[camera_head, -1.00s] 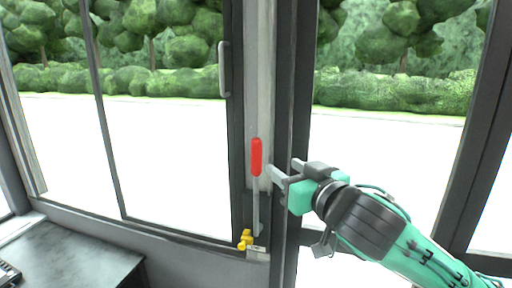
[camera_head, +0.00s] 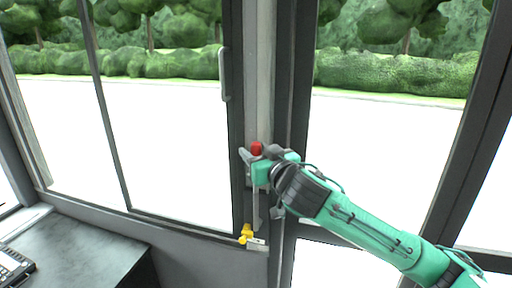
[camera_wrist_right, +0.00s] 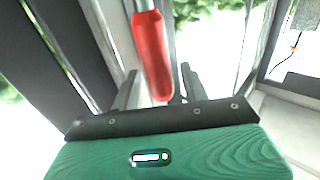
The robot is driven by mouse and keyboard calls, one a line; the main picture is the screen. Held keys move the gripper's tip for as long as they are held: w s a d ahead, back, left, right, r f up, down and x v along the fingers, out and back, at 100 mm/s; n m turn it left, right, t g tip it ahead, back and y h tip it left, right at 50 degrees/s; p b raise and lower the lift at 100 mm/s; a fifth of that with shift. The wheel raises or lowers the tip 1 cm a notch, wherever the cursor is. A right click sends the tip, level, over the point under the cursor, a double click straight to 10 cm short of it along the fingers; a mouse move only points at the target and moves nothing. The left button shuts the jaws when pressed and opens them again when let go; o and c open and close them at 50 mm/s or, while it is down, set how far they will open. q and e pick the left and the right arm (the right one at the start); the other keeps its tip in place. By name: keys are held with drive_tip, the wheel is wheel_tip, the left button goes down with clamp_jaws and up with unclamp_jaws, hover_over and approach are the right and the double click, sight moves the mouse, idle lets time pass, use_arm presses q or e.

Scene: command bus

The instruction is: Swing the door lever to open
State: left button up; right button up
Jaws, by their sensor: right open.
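The door lever has a red grip (camera_head: 257,148) on a thin grey shaft (camera_head: 256,207), and it stands upright against the post between the windows. My right gripper (camera_head: 251,153) is at the red grip and covers its lower part in the head view. In the right wrist view the red grip (camera_wrist_right: 152,52) reaches down between the two fingers of my open right gripper (camera_wrist_right: 158,85). The fingers stand on either side of it, and I cannot tell whether either touches. My left gripper is not in view.
A yellow fitting (camera_head: 246,234) sits at the foot of the lever. A grey handle (camera_head: 225,75) is on the window frame to the left. A dark console (camera_head: 85,250) with a keyboard (camera_head: 14,268) is at lower left. Dark door frames stand to the right.

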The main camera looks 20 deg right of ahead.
drive_tip(key=shift+w, duration=0.3)
clamp_jaws()
drive_tip(key=shift+a, duration=0.1)
